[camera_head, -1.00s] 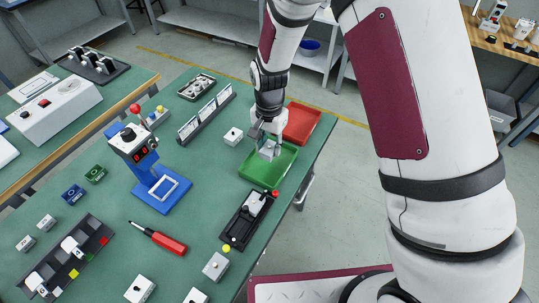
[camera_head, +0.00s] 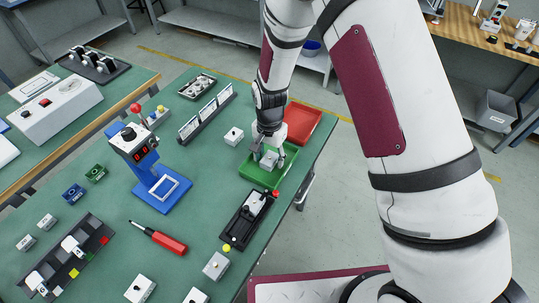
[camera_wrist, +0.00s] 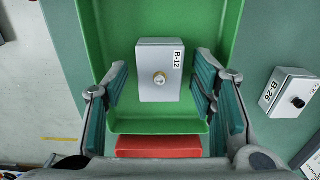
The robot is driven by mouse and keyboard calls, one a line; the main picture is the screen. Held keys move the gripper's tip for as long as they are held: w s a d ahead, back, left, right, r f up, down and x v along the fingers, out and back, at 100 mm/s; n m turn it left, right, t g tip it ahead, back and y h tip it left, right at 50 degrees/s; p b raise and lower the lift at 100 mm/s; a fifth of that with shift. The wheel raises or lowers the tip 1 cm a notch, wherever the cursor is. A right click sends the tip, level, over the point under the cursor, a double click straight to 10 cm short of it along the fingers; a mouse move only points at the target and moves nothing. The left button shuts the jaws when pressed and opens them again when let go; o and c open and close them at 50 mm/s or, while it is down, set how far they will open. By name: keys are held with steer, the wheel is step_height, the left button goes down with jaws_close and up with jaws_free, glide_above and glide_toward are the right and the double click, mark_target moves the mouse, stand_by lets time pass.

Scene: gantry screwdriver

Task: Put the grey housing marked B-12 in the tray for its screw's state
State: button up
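The grey housing marked B-12 (camera_wrist: 159,70) is a pale grey block with a brass-coloured screw head on its upper face. In the wrist view it sits over the floor of the green tray (camera_wrist: 222,20). My gripper (camera_wrist: 161,72) is open around it, with a gap between the block and the finger pads on both sides. In the head view my gripper (camera_head: 268,157) is low inside the green tray (camera_head: 257,179), and the housing (camera_head: 269,160) shows between its fingers. The red tray (camera_head: 306,121) lies just behind the green one; its edge also shows in the wrist view (camera_wrist: 158,147).
A housing marked B-26 (camera_wrist: 288,93) stands beside the green tray, also in the head view (camera_head: 233,135). A black fixture (camera_head: 246,222) lies in front of the tray. A blue stand (camera_head: 160,187), a red-handled screwdriver (camera_head: 160,238) and several housings occupy the bench.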

step_height(320, 180, up, 12)
steer(key=shift+r, duration=0.2)
stand_by(0.5)
steer(key=shift+d+r, duration=0.1)
step_height(320, 180, up, 10)
steer(key=n, duration=0.1)
glide_above(270, 158)
steer(key=s+d, duration=0.3)
steer(key=d, duration=0.1)
steer(key=s+d+r+n+t, duration=0.2)
steer(key=s+d+r, duration=0.3)
steer(key=s+r, duration=0.15)
steer(key=s+d+r+n+t, duration=0.1)
steer(key=s+d+r+n, duration=0.1)
steer(key=s, duration=0.6)
steer(key=s+d+r+n+t, duration=0.1)
steer(key=s+d+r, duration=0.3)
steer(key=s, duration=0.4)
steer(key=shift+s+d+r+n, duration=0.35)
steer(key=shift+s+d+n, duration=0.05)
steer(key=shift+r, duration=0.1)
